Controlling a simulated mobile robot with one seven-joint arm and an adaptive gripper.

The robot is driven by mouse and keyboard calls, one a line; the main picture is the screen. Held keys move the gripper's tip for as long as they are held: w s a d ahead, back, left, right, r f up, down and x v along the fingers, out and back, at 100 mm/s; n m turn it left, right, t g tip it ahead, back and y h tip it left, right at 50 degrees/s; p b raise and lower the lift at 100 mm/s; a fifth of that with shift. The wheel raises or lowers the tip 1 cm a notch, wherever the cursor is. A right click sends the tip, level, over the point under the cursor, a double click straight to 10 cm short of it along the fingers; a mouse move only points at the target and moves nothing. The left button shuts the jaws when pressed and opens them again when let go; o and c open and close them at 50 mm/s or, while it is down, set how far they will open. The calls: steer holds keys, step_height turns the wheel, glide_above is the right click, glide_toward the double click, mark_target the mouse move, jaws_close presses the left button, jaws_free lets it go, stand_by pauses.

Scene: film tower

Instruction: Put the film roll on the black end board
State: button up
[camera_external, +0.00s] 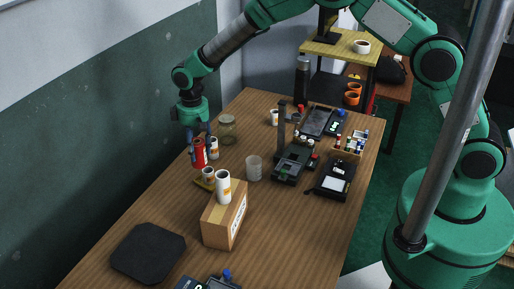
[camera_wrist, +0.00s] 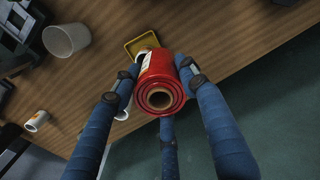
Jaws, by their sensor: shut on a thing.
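The film roll (camera_wrist: 160,87) is red with dark rings and a tan core facing the wrist camera. It also shows as a red cylinder with a pale label in the external view (camera_external: 199,153). My gripper (camera_wrist: 162,80) is shut on it, with blue fingers against its sides and a third finger below. In the external view my gripper (camera_external: 194,138) points down over the table's far left side; whether the roll is clear of the table is hard to tell. The black end board (camera_external: 148,252) is a flat slab with cut corners at the table's near left, with nothing on it.
A cardboard box (camera_external: 224,221) with a white roll (camera_external: 223,187) on top stands between roll and board. A small white roll (camera_external: 208,175), yellow tray (camera_wrist: 134,47), glass cup (camera_external: 254,169) and jar (camera_external: 228,129) are nearby. Devices crowd the right. A wall runs along the left.

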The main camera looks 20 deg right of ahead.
steer(key=s+a+n, duration=0.5)
steer(key=s+a, duration=0.7)
steer(key=r+n, duration=0.2)
steer(key=n, duration=0.4)
glide_above(155, 255)
steer(key=shift+f+b, duration=0.1)
steer(key=shift+b, duration=0.25)
steer(key=shift+f, duration=0.15)
step_height(155, 255, down, 6)
steer(key=shift+b, duration=0.4)
steer(key=shift+f, duration=0.1)
steer(key=shift+f, duration=1.8)
steer(key=shift+f, duration=0.15)
